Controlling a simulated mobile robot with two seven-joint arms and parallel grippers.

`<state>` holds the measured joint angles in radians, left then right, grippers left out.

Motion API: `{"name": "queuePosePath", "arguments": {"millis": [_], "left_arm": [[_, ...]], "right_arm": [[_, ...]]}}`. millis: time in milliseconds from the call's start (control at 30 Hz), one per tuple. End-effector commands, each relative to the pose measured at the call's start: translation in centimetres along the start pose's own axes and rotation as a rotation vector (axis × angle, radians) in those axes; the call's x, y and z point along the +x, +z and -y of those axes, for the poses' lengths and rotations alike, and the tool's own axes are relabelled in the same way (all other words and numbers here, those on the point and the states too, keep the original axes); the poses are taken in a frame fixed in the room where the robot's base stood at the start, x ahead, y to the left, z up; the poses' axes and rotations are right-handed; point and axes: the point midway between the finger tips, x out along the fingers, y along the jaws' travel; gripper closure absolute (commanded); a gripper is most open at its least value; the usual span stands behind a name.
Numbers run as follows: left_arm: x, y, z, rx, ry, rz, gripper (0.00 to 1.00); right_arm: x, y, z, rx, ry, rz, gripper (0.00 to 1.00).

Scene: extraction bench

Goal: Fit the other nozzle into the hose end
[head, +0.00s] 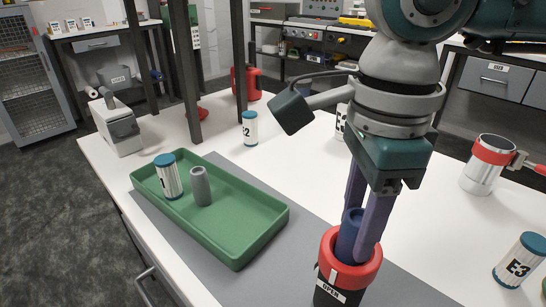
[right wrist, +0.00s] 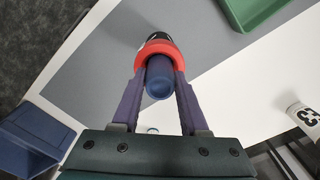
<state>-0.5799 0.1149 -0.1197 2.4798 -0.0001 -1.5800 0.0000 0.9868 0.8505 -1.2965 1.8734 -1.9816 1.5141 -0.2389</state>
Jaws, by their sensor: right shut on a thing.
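A dark blue cylindrical nozzle (head: 347,232) stands between the fingers of my right gripper (head: 358,236). The gripper is shut on it. The nozzle's lower part is inside the red collar (head: 343,277) of a dark hose end labelled "OPEN"; how deep it sits is hidden. In the right wrist view the blue nozzle (right wrist: 159,82) lies between both fingers, with the red collar (right wrist: 157,46) around its far end. A grey hollow nozzle (head: 201,188) stands upright in the green tray (head: 258,232). My left gripper is not in view.
A white canister with a teal cap (head: 168,178) stands in the tray. A metal cup with a red band (head: 487,165) is at far right. Dark posts (head: 187,70) rise behind the tray.

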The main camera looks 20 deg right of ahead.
Motion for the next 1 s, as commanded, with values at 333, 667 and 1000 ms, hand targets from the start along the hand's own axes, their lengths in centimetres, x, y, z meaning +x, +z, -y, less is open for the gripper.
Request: {"name": "queuePosePath", "arguments": {"millis": [333,667,1000], "left_arm": [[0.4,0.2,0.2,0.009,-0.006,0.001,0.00],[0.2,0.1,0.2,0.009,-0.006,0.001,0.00],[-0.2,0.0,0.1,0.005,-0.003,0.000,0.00]], "right_arm": [[0.4,0.0,0.0,0.000,0.000,0.001,1.00],[0.2,0.0,0.0,0.000,0.000,0.000,0.27],[-1.0,0.1,0.1,0.000,-0.002,0.003,0.27]]}}
